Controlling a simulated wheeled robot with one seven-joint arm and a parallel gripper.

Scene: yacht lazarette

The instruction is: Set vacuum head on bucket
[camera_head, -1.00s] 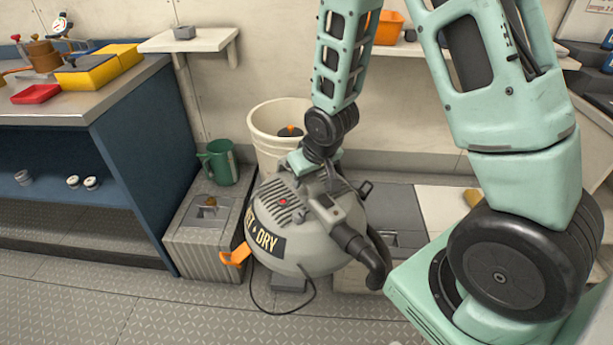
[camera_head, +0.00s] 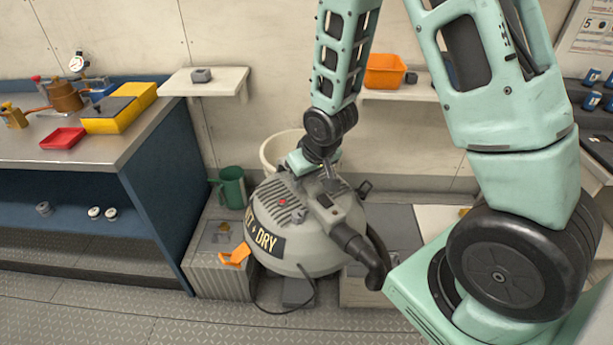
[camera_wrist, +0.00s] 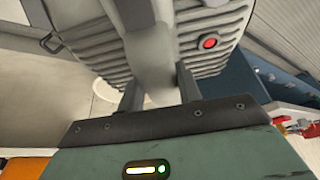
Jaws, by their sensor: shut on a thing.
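The vacuum head (camera_head: 300,240) is a grey dome with a "WET + DRY" label, a red button, a black hose elbow on its right and orange latches. My gripper (camera_head: 318,172) is shut on its top handle and holds it up, roughly level, in front of the benches. In the wrist view my gripper (camera_wrist: 160,92) has a finger on each side of the grey handle of the vacuum head (camera_wrist: 205,68). A cream bucket (camera_head: 272,152) stands behind the vacuum head, which hides most of it; only part of its rim and wall shows.
A green jug (camera_head: 231,187) stands on the low grey locker (camera_head: 217,262) at left. A blue workbench (camera_head: 155,200) with a red tray (camera_head: 62,138) and yellow boxes is farther left. Wall shelves (camera_head: 205,82) hang behind, one bearing an orange bin (camera_head: 385,70). The floor in front is clear.

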